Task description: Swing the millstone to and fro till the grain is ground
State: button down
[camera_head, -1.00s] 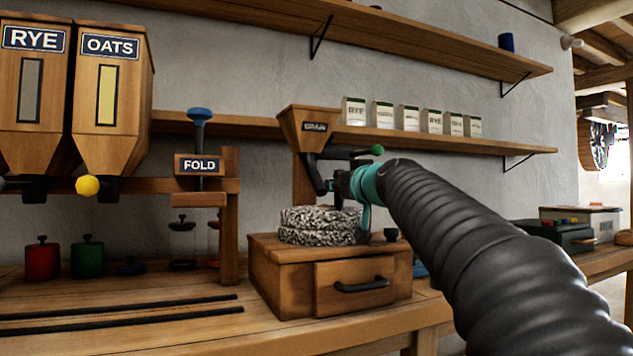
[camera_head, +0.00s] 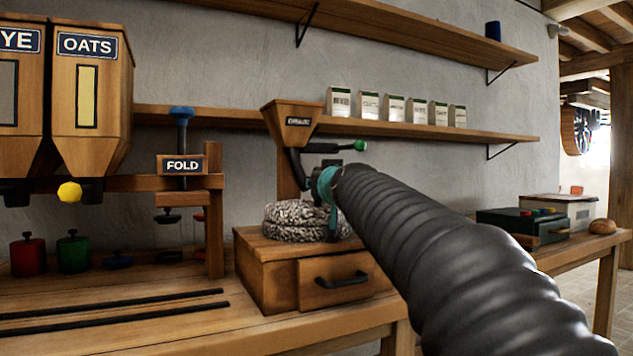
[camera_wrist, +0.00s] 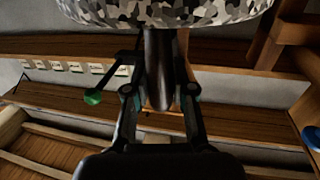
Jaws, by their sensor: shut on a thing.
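The millstone (camera_head: 290,222), a stack of speckled grey-and-white round stones, sits on a wooden mill box with a drawer (camera_head: 345,281). Its rim fills the top of the wrist view (camera_wrist: 165,10). A dark upright handle (camera_wrist: 158,62) stands out from the stone between my fingers. My gripper (camera_wrist: 158,90) is shut on this handle; in the head view my gripper (camera_head: 328,190) is at the stone's right side, partly hidden by my arm. A wooden hopper (camera_head: 298,121) with a label is above the stone. I cannot see any grain.
A green-tipped lever (camera_head: 360,145) is near the hopper, close above my wrist. The RYE and OATS bins (camera_head: 92,100) and a FOLD stand (camera_head: 183,165) are to the left. Paper packets (camera_head: 394,108) line the shelf behind. A dark green box (camera_head: 522,228) stands on the right.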

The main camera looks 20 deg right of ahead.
jog(key=c, duration=1)
grip_release()
jog(key=shift+o, duration=0.2)
jog(key=s, duration=1.2)
